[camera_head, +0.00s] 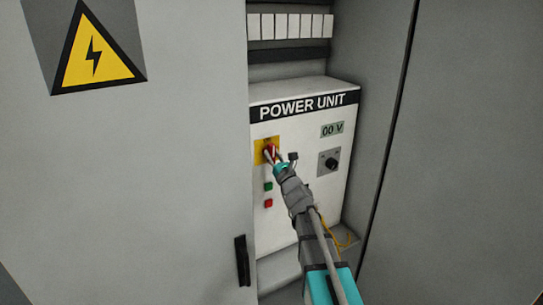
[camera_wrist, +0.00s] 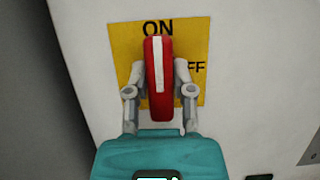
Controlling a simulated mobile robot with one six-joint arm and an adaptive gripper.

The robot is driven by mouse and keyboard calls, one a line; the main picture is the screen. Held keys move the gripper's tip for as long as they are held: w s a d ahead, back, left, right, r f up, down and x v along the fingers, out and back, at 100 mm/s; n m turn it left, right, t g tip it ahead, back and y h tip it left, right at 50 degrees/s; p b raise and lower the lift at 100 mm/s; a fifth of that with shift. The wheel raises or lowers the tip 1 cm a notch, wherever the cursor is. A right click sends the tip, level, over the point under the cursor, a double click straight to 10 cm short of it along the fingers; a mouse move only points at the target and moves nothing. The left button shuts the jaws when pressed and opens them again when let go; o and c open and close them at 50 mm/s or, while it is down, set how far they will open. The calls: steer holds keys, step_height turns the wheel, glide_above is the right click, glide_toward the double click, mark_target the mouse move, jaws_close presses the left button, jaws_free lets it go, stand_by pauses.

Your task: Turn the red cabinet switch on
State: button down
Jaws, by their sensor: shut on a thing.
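The red switch (camera_wrist: 168,88) is a rotary handle with a white stripe, on a yellow plate (camera_wrist: 195,32) marked ON at the top and OFF at the right, the latter partly hidden. The handle stands nearly upright, its stripe towards ON. My gripper (camera_wrist: 161,85) is shut on the handle, one finger on each side. In the head view the red switch (camera_head: 270,152) sits at the upper left of the white power unit (camera_head: 290,221), with my gripper (camera_head: 274,158) at it.
The grey cabinet door (camera_head: 150,190) with a warning sign stands at the left. A black knob (camera_head: 332,164), a "00 V" display (camera_head: 332,129), a green button (camera_head: 268,186) and a red button (camera_head: 268,203) are on the unit near my arm.

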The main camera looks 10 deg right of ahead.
steer(key=shift+c, duration=2.4)
jaws_free()
steer(key=shift+w+a, duration=0.1)
steer(key=shift+w+f, duration=0.15)
